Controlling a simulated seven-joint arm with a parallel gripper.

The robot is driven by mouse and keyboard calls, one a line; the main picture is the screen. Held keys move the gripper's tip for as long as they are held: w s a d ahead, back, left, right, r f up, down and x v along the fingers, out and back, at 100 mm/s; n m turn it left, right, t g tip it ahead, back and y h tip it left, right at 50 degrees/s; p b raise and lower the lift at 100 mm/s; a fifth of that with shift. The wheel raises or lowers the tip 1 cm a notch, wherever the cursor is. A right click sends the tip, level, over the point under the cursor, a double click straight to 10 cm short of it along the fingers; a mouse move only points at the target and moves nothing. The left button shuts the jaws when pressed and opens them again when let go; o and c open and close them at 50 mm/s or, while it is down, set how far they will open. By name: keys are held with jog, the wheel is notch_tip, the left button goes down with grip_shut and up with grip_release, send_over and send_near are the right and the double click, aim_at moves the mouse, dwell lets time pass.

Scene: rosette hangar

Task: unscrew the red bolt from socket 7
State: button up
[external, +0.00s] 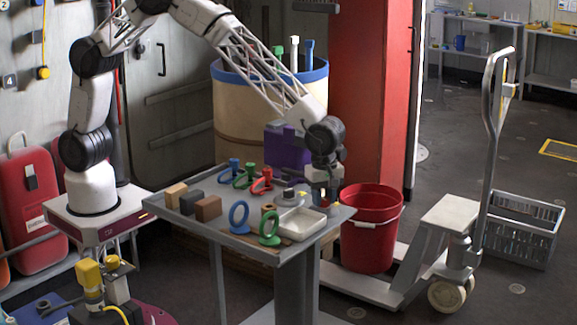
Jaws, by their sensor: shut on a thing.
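My gripper (323,188) points down over the right end of the grey worktable (180,218). It is shut on a small red piece, which looks like the red bolt (325,202); only a bit of red shows under the fingers. The fingers hide most of it. I cannot read any socket number, and I cannot tell whether the bolt is still seated in a socket or clear of it.
A white tray (300,224) lies left of my gripper. Upright blue (239,217) and green (269,229) rings stand at the table's front. More ring-handled pieces and several blocks (208,208) lie farther left. A red bucket (368,240) stands right of the table.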

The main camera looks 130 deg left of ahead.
aim_at(324, 198)
jog(key=shift+n, duration=1.4)
jog(key=shift+n, duration=0.3)
jog(key=shift+n, duration=2)
jog(key=o, duration=1.1)
jog(key=shift+r, duration=2)
